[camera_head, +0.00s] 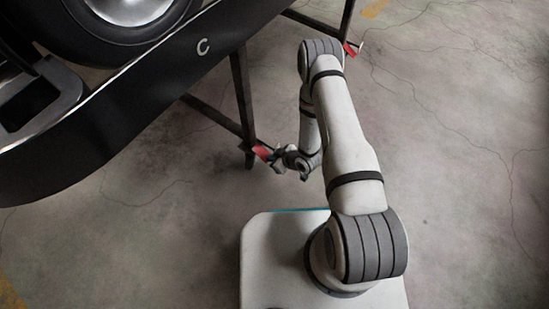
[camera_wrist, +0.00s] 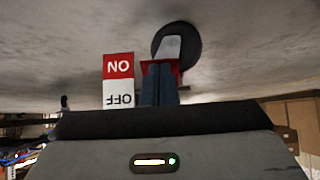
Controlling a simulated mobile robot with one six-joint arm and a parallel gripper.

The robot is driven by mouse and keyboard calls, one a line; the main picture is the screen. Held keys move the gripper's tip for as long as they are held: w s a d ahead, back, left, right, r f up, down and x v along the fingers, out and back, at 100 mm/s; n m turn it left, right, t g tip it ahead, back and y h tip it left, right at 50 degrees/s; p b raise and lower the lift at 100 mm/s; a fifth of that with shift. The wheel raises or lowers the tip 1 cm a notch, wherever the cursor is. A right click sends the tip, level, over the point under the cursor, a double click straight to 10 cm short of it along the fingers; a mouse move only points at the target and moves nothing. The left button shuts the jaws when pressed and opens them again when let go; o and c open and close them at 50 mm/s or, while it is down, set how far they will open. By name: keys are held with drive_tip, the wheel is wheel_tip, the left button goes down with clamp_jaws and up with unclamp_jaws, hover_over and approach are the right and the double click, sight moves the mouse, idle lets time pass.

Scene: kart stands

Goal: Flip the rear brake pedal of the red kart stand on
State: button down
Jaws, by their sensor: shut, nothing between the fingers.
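The kart stand shows dark legs (camera_head: 241,95) in the head view, under a black kart body. A red brake pedal (camera_head: 262,152) sits at the foot of the nearer leg. My gripper (camera_head: 279,158) is right beside it, low near the floor. In the wrist view, which is upside down, my two dark fingers (camera_wrist: 158,68) are together with nothing between them. Their tips overlap the red pedal (camera_wrist: 145,72) in front of a caster wheel (camera_wrist: 193,48). I cannot tell whether they touch. A red-and-white ON/OFF label (camera_wrist: 118,80) shows beside the fingers, with its red ON half nearer the floor.
A second red pedal (camera_head: 350,49) is at the stand's farther foot. The kart's black bodywork (camera_head: 150,95) and wheel overhang the upper left. The concrete floor (camera_head: 460,130) to the right is clear. Cluttered shelving and boxes (camera_wrist: 305,120) appear far off in the wrist view.

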drive_tip(key=s+d+r+p, duration=0.5)
drive_tip(key=s+d+r, duration=0.1)
drive_tip(key=d, duration=0.3)
drive_tip(key=shift+s+p, duration=0.4)
drive_tip(key=shift+s, duration=0.2)
